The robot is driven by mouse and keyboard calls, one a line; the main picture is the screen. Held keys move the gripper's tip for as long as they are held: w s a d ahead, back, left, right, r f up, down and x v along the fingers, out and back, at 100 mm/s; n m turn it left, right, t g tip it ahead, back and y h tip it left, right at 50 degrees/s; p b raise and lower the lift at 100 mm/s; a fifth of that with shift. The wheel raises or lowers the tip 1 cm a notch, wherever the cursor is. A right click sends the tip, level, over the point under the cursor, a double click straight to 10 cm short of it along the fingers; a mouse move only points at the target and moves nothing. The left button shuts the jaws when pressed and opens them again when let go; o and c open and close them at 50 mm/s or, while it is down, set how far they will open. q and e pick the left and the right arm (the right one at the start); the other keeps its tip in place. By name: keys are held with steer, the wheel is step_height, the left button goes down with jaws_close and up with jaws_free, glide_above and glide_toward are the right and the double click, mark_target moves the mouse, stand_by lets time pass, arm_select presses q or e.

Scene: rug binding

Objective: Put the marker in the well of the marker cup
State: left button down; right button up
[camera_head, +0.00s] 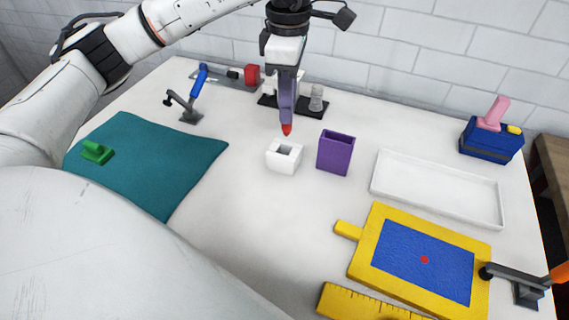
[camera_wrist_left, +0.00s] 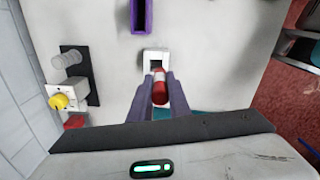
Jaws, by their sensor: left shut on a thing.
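The marker (camera_head: 287,130) shows a red tip pointing down below my left gripper (camera_head: 287,112). In the left wrist view the red marker (camera_wrist_left: 160,94) sits between the two purple-grey fingers of my left gripper (camera_wrist_left: 160,84), which is shut on it. The white marker cup (camera_head: 283,163) stands on the table with its square well open at the top. The marker is held above the cup, apart from it in the head view. The cup (camera_wrist_left: 154,52) shows just beyond the fingertips in the left wrist view. My right gripper is not in view.
A purple open box (camera_head: 335,155) stands close right of the cup. A black stand (camera_head: 325,105) with several small parts is behind. A white tray (camera_head: 440,190) and yellow-framed blue board (camera_head: 420,260) lie right. A teal cloth (camera_head: 150,155) with a green block (camera_head: 97,151) lies left.

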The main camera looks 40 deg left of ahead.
arm_select(q)
steer(key=shift+w+a+f+n, duration=0.2)
steer(key=shift+f+n, duration=0.3)
steer(key=shift+f, duration=1.15)
steer(key=shift+w+a+f+n, duration=0.15)
steer(key=shift+f+n, duration=0.35)
steer(key=shift+f, duration=1.1)
steer(key=shift+w+a+f+n, duration=0.1)
steer(key=shift+a+f+n, duration=0.3)
steer(key=shift+f, duration=1.25)
steer(key=c, duration=1.7)
jaws_free()
steer(key=shift+d, duration=0.15)
steer(key=shift+o, duration=0.2)
step_height(320, 180, up, 12)
steer(key=shift+r, duration=0.15)
